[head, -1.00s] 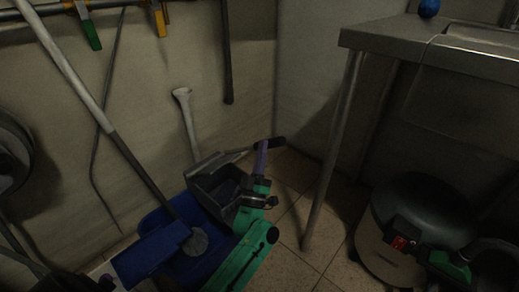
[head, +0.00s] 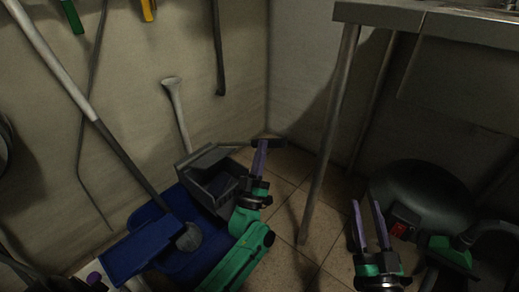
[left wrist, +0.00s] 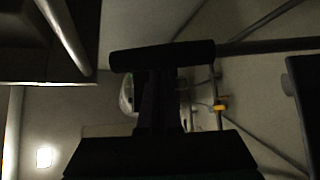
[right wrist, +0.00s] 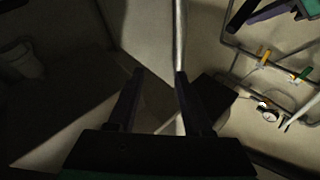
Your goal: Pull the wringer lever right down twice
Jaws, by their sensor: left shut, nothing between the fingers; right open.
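The blue mop bucket (head: 130,255) stands on the tiled floor, with the grey wringer (head: 208,185) on it. The wringer lever (head: 235,148) reaches from the wringer to the right, nearly level and slightly raised, ending in a black grip (head: 274,141). My left gripper (head: 262,146) is shut with nothing between its fingers; its purple fingertips are at the grip. In the left wrist view the grip (left wrist: 160,55) crosses just at the fingertips; whether they touch it I cannot tell. My right gripper (head: 370,204) is open and empty, right of the table leg.
A mop handle (head: 85,105) leans across the bucket from the left. A metal table (head: 430,22) with a leg (head: 328,130) stands at the right. A dark rounded vacuum-like machine (head: 425,190) with a red switch is behind my right gripper. Floor between bucket and table leg is clear.

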